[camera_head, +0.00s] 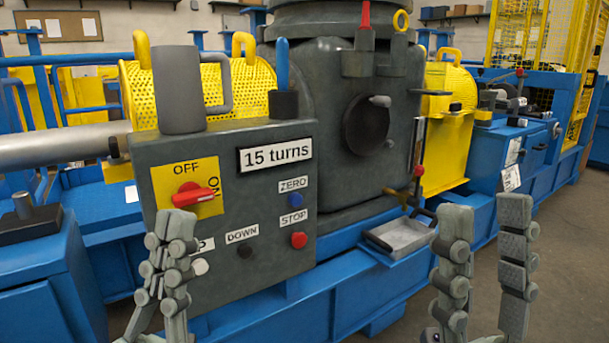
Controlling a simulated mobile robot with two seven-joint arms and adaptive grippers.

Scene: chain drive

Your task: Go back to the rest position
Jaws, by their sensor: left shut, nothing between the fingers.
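My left gripper (172,226) is in front of the lower left part of the grey control box (254,200). Its fingers are together with nothing between them, and they hide part of the box's lower labels. My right gripper (484,212) is at the lower right with its two fingers upright and wide apart, empty. Both grippers appear nearer than the machine; I cannot tell the exact gap to the box. A display (275,155) reads "15 turns".
The box also has a blue ZERO button (295,199), a red STOP button (299,240) and a black DOWN button (244,251). A grey metal tray (400,236) sits left of my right gripper. The large dark machine housing (325,120) stands behind. Grey floor is clear at right.

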